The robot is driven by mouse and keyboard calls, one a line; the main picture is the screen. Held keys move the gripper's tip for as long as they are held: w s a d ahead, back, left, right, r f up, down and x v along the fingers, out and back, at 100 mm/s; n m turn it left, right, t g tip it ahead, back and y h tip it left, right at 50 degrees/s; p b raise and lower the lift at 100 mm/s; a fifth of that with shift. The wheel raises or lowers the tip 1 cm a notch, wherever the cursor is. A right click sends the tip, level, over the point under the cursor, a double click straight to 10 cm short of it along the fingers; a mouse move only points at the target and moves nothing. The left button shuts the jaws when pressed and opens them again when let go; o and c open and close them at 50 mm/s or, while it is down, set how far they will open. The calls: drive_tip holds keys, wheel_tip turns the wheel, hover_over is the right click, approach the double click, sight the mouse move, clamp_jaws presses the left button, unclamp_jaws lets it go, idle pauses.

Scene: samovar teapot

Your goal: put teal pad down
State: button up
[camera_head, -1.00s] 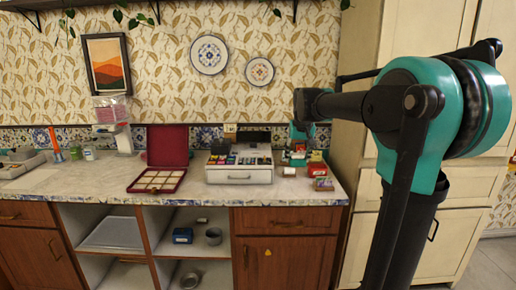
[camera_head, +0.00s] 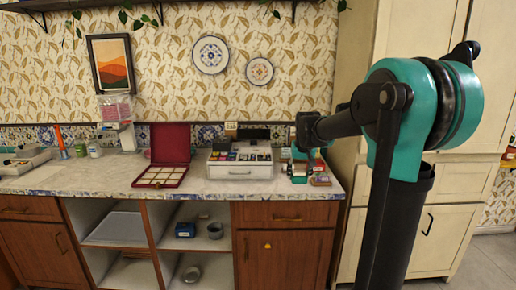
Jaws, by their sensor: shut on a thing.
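My arm reaches from the right of the head view toward the right end of the counter. My gripper (camera_head: 298,170) is small and dark there, low over the counter top, partly hidden by my own wrist. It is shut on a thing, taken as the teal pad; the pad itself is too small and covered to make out.
The counter (camera_head: 100,182) holds an open red compartment box (camera_head: 168,143) and a white drawer unit (camera_head: 240,172) with small coloured items on top. A small box (camera_head: 320,180) lies at the right end. Bare counter shows between red box and drawer unit.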

drive_tip(key=s+d+f, duration=0.1)
drive_tip(key=s+f, duration=0.2)
drive_tip(key=f, duration=1.1)
drive_tip(key=s+d+f, duration=0.1)
drive_tip(key=s+f, duration=0.2)
drive_tip(key=f, duration=1.1)
drive_tip(key=shift+d+f, duration=0.25)
drive_tip(key=shift+d, duration=0.15)
drive_tip(key=shift+a, duration=0.1)
